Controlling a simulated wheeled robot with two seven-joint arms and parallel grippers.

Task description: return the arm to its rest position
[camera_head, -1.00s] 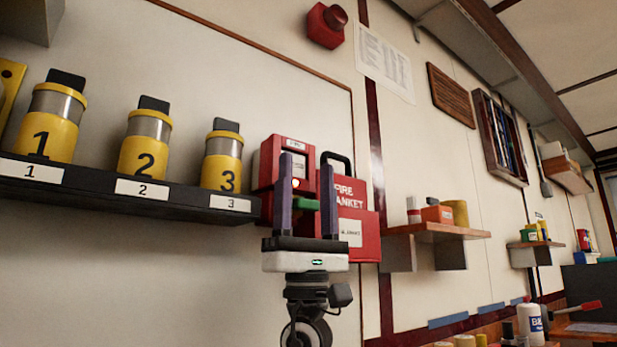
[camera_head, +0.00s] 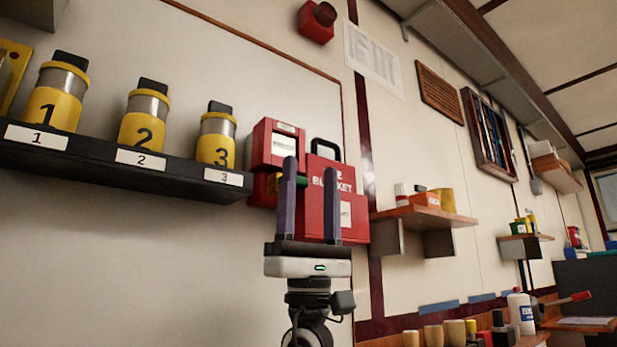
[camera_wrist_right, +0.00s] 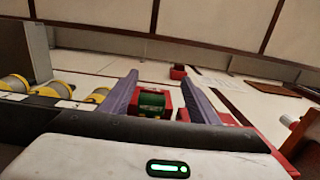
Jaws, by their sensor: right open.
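My right gripper (camera_head: 309,195) points upward in the middle of the head view, in front of the red boxes on the wall. Its two purple fingers are apart and nothing shows held between them. In the right wrist view the open fingers (camera_wrist_right: 158,100) frame a green part (camera_wrist_right: 151,103) on a red box. That green part shows only partly behind the left finger in the head view. My left gripper is not in view.
A black shelf (camera_head: 100,168) at left holds yellow cylinders numbered 1 (camera_head: 50,106), 2 (camera_head: 143,128) and 3 (camera_head: 216,146). A red fire blanket case (camera_head: 359,215) hangs behind the gripper. A wooden shelf (camera_head: 425,214) juts out to its right. Bottles and jars stand lower right.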

